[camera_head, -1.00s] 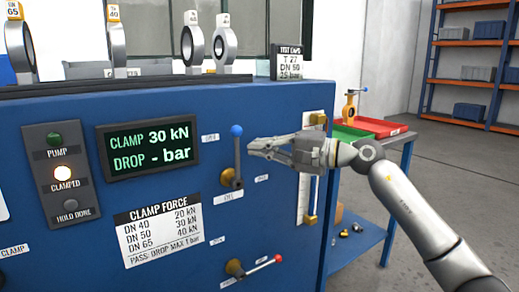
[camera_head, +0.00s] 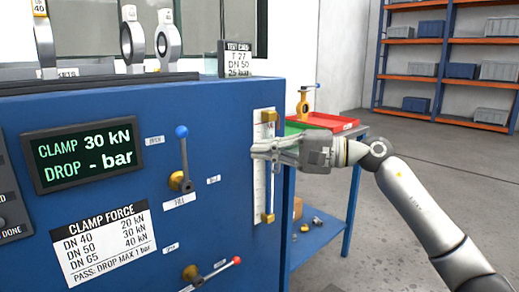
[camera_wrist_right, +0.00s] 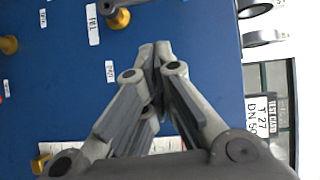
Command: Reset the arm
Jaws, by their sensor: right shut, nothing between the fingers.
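My right gripper (camera_head: 256,150) is shut and empty in the head view. It is in front of the right part of the blue panel (camera_head: 110,225), overlapping the vertical brass-ended gauge (camera_head: 268,117). In the right wrist view its closed fingers (camera_wrist_right: 155,47) point at the blue panel (camera_wrist_right: 200,70). A lever with a blue knob (camera_head: 181,132) stands upright left of the fingertips, apart from them. Part of the lever base (camera_wrist_right: 115,14) shows at the top of the wrist view. My left gripper is not in view.
A red-tipped lever (camera_head: 215,270) is low on the panel. The display (camera_head: 85,152) reads CLAMP 30 kN, DROP - bar. Ring-shaped valves (camera_head: 168,38) stand on top. A side table with a red tray (camera_head: 325,121) and a brass valve (camera_head: 304,106) is behind my arm. Floor at right is clear.

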